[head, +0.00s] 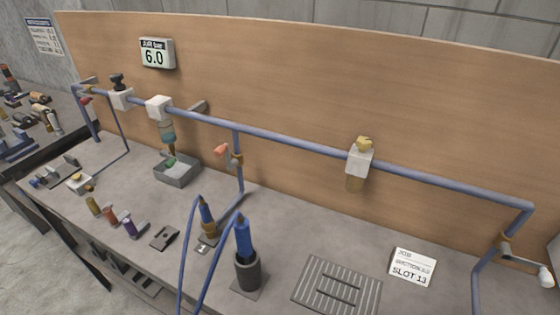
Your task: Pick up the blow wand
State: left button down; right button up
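A thick blue wand-like tool (243,237) stands nearly upright in a dark grey round holder (247,273) near the bench's front edge; it looks like the blow wand. Its lower end is hidden in the holder. A blue hose (207,278) runs near it, off the bottom of the view. A smaller blue and brass fitting (206,212) stands just behind and left of it, on a small plate marked 1, with a second blue hose (184,258) looping down from it. Neither of my grippers is in view.
A blue pipe (290,143) runs along the wooden backboard (300,85) with valves and white blocks. A slotted plate (338,286) and a card reading SLOT 13 (412,267) lie right. A grey tray (177,171) and several coloured fittings (112,217) sit left.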

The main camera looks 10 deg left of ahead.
aim_at(240, 225)
jog(key=u, duration=1.25)
jog(key=k, duration=1.75)
jog(key=z, duration=1.1)
jog(key=i, duration=1)
